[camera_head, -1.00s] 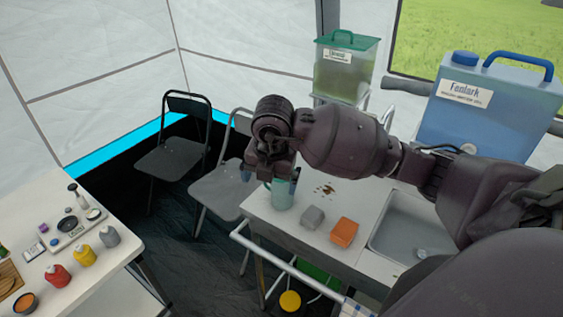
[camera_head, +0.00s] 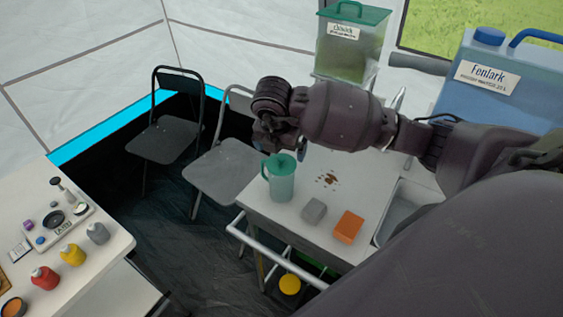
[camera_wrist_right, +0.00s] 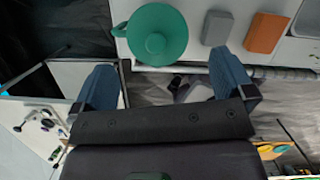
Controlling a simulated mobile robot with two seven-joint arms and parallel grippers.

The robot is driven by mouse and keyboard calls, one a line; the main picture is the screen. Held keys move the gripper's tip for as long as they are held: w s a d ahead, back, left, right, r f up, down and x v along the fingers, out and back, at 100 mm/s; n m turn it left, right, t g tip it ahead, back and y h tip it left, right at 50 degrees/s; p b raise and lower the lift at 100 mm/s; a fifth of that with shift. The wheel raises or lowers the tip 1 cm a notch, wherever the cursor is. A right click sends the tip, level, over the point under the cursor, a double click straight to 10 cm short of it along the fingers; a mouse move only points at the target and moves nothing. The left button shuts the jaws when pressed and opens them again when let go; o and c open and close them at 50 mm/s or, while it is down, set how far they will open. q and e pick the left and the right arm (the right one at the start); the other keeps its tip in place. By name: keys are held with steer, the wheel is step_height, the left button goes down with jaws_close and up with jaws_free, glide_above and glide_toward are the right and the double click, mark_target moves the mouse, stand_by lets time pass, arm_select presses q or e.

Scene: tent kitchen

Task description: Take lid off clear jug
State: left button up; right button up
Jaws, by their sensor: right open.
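The clear jug (camera_head: 281,187) is a teal see-through pitcher, upright at the left end of the sink counter. Its round green lid (camera_head: 284,162) is on top; the wrist view shows the lid (camera_wrist_right: 158,35) from above with a knob in the middle. My right gripper (camera_head: 277,147) is just above the lid and hides part of its edge. In the wrist view, the fingers of my right gripper (camera_wrist_right: 161,62) are wide apart with nothing between them, and the lid lies just beyond the tips. My left gripper is not in view.
A grey sponge (camera_head: 313,211) and an orange block (camera_head: 347,227) lie right of the jug, near brown crumbs (camera_head: 328,180). A rail (camera_head: 270,252) runs along the counter's front. A green-lidded tank (camera_head: 348,50) and a blue water container (camera_head: 490,85) stand behind. Chairs (camera_head: 222,170) stand left.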

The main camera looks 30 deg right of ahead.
mark_target(281, 156)
steer(key=shift+w+p+x, duration=0.1)
steer(key=shift+p+x, duration=0.15)
steer(key=shift+x, duration=1.1)
steer(key=shift+w+p+x, duration=0.15)
steer(key=shift+p+x, duration=0.05)
steer(key=shift+x, duration=1.15)
steer(key=c, duration=0.7)
